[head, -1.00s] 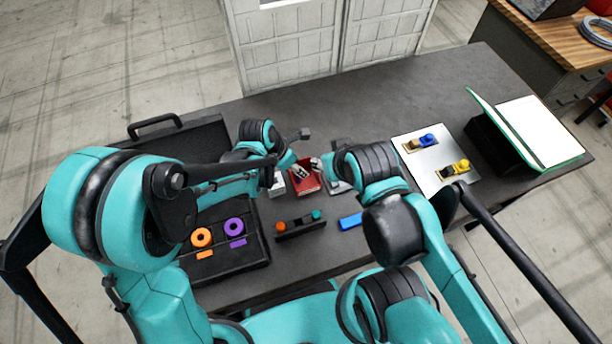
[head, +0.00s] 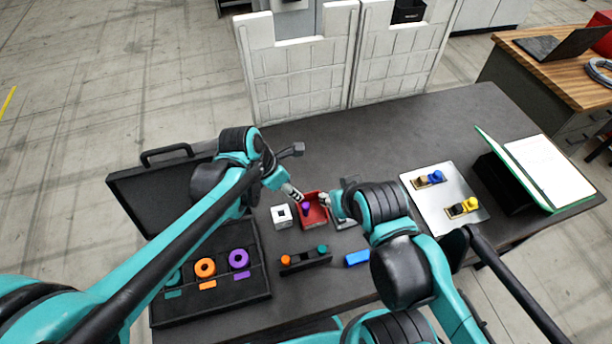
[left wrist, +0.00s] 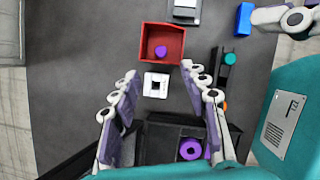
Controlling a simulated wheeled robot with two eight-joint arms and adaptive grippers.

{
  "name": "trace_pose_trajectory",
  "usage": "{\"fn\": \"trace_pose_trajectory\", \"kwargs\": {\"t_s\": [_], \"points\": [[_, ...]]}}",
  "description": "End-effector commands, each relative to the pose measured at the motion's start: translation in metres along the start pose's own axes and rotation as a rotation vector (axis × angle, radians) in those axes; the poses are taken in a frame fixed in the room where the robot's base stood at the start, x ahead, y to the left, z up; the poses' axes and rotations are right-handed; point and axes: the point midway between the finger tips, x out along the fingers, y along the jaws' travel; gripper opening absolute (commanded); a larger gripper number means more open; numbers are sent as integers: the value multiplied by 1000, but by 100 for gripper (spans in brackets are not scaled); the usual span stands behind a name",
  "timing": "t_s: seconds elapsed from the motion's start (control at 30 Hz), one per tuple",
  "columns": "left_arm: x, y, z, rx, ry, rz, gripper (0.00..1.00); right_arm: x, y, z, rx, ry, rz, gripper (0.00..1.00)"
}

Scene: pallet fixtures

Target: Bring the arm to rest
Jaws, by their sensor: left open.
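My left gripper (head: 292,191) is open above the table, just left of the red bin (head: 315,222). In the left wrist view, the spread fingers of my left gripper (left wrist: 159,72) have nothing between them; the white block with a square hole (left wrist: 156,85) lies below. The red bin (left wrist: 146,50) holds a purple piece (left wrist: 160,51). My right gripper (head: 326,201) is near the bin's right side in the head view; its fingers are too small to tell their state. My left arm stretches across the open black case (head: 215,308).
The case holds teal, orange (head: 205,267) and purple (head: 238,258) rings. A black rack (head: 306,262) with orange and teal pieces and a blue block (head: 357,258) are in front. A metal plate (head: 450,200) and a green-edged binder (head: 530,170) stand right. The back table is clear.

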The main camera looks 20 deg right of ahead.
Motion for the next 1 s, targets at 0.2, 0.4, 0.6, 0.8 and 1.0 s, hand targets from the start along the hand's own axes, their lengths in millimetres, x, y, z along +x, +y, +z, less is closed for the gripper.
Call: {"fn": "trace_pose_trajectory", "kwargs": {"t_s": [0.2,0.4,0.6,0.8,1.0], "points": [[0,0,-1,5,0,2,45,0,0,0,0,0,0,40],[-10,10,-35,222,7,72,45,17,0,12,0,0,0,40],[-30,23,-112,740,101,216,45,47,0,34,0,0,0,40],[-38,22,-192,1286,305,300,45,76,0,54,0,0,0,40],[-36,14,-255,1731,538,280,45,97,0,69,0,0,0,40]]}}
